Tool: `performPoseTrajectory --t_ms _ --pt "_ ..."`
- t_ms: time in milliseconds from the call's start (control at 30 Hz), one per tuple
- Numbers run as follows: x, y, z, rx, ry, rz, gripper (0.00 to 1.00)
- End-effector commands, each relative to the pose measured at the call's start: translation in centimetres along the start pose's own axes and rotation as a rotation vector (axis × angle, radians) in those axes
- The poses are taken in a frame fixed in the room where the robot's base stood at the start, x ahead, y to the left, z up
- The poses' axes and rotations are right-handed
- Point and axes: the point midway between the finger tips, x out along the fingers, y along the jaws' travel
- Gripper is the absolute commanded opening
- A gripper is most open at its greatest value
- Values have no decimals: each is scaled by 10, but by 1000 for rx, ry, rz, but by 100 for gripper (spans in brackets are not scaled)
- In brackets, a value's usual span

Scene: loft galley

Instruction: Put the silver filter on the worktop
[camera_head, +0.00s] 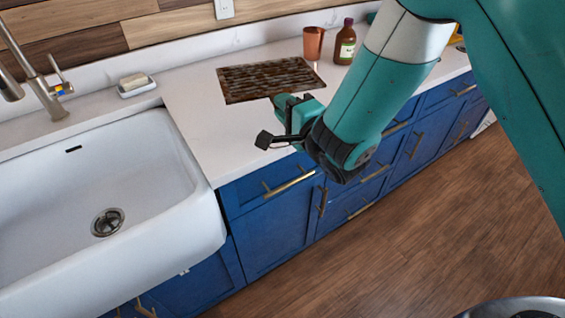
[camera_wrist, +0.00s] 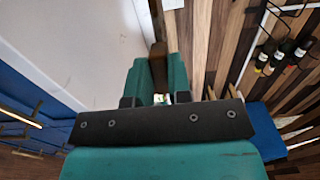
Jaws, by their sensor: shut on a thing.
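The filter (camera_head: 268,78) is a flat slatted rectangle that looks brown and metallic here, lying level over the white worktop (camera_head: 205,125) to the right of the sink. My gripper (camera_head: 283,102) is at its near edge, over the front part of the worktop, and is shut on it. In the wrist view the filter (camera_wrist: 158,65) shows as a thin brown strip, edge-on between my teal fingers. The worktop (camera_wrist: 95,40) is to the left there. I cannot tell whether the filter touches the worktop or is just above it.
A copper cup (camera_head: 313,43) and a brown bottle (camera_head: 345,42) stand just behind the filter's right end. A white sink (camera_head: 70,185), a tap (camera_head: 45,95) and a soap dish (camera_head: 136,86) are at left. Worktop in front of the filter is clear. Bottles (camera_wrist: 283,55) show at right in the wrist view.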

Motion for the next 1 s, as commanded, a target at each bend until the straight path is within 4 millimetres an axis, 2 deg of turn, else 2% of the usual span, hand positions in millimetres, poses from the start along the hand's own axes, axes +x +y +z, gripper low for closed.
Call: performPoseTrajectory --t_ms 33,100,333,567,800,1000 --pt "0 25 -1 0 1 -1 0" --pt "0 46 -1 1 2 0 0" --pt "-1 91 -1 0 2 2 0" --pt "-1 113 -1 -1 1 0 0" --pt "-2 144 -1 -2 1 0 0" --pt "-1 146 -1 -1 1 -3 0"
